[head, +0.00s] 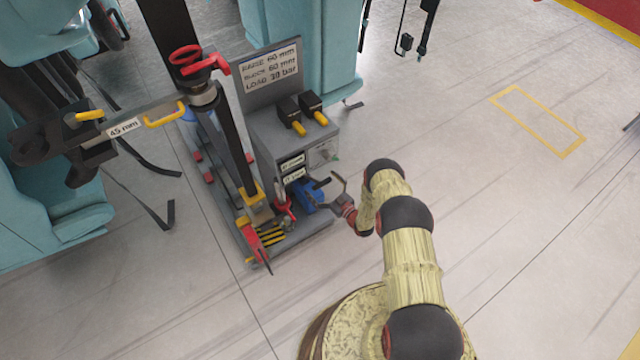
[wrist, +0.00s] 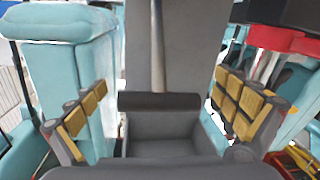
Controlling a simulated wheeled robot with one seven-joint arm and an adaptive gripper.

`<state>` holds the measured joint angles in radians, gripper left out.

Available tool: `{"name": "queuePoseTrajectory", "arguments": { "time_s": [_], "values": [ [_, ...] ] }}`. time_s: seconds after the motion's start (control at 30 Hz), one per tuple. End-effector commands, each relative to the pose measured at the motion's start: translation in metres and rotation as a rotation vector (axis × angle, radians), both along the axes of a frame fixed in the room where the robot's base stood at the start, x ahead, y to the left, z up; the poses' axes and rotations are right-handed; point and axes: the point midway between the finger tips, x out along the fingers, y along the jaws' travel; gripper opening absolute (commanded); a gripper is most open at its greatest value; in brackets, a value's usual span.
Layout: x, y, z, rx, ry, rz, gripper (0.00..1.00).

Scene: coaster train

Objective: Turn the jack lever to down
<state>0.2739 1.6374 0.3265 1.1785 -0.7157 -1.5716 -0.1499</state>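The jack stand (head: 290,150) is a grey cart with a sign and a dark upright post. A blue body (head: 309,195) sits low at its front right, beside a small red handle (head: 283,206). I cannot tell for sure which part is the jack lever. My gripper (head: 328,184) is at the cart's lower right, close to the blue body. In the wrist view my gripper (wrist: 160,115) has its yellow-padded fingers wide apart. A pale rod (wrist: 158,45) and grey surfaces show between them, with nothing clearly gripped.
Red and yellow tools (head: 262,240) lie at the cart's front edge. Two black blocks with yellow handles (head: 302,112) sit on top. A red wheel handle (head: 186,55) tops the post. Teal seats (head: 300,40) stand behind and left. The floor to the right (head: 490,190) is clear.

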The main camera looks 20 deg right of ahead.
Motion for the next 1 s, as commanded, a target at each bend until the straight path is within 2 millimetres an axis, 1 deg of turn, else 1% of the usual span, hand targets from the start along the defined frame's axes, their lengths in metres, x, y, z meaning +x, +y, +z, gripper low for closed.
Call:
{"name": "queuePoseTrajectory", "arguments": {
  "time_s": [0.07,1.0],
  "values": [
    [0.0,-0.0001,0.0,0.0,0.0,0.0,0.96],
    [-0.0003,0.0006,-0.0002,0.0,0.0,0.002,0.43]
  ]
}}
